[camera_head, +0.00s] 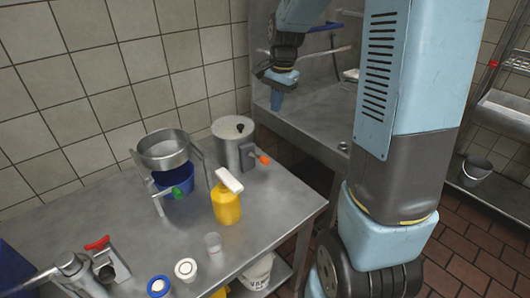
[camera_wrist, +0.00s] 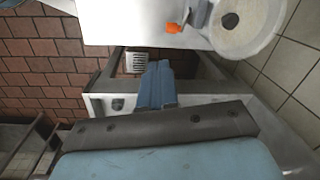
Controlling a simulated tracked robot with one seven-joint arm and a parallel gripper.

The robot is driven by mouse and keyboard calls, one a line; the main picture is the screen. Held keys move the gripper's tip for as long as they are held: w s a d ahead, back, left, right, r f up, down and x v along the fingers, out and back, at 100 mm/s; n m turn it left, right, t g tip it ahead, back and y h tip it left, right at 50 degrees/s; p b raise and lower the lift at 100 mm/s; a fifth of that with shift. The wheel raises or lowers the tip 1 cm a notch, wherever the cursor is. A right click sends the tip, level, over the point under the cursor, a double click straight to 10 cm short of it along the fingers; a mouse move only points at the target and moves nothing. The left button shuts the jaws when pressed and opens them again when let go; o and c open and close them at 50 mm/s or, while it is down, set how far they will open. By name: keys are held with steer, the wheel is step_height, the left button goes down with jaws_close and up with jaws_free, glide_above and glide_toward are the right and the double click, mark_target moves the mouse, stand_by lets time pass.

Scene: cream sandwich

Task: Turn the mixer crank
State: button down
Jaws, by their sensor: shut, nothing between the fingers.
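The mixer (camera_head: 232,146) is a grey metal cylinder with a lid and a dark knob, standing at the back right corner of the metal table. Its crank has an orange handle (camera_head: 264,159) sticking out to the right. In the wrist view the mixer's round top (camera_wrist: 262,22) is at the upper right and the orange handle (camera_wrist: 173,28) is left of it. My gripper (camera_head: 277,102) hangs in the air above and right of the mixer, apart from the crank. Its blue fingers (camera_wrist: 158,68) are together and empty in the wrist view.
The metal table (camera_head: 120,225) also bears a yellow bottle (camera_head: 227,206), a metal stand with a bowl (camera_head: 163,150), a blue container (camera_head: 176,184), a clear cup (camera_head: 213,243) and small jars. A sink counter (camera_head: 310,112) stands behind my gripper. A tiled wall is behind the table.

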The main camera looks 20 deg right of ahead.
mark_target(266, 159)
steer(key=w+f+m, duration=0.1)
steer(key=f, duration=0.6)
steer(key=w+a+f+m+g, duration=0.1)
steer(key=w+f, duration=0.1)
steer(key=f, duration=0.6)
steer(key=w+f+m, duration=0.1)
steer(key=w+f, duration=0.1)
steer(key=f, duration=0.5)
steer(key=shift+a+f, duration=0.15)
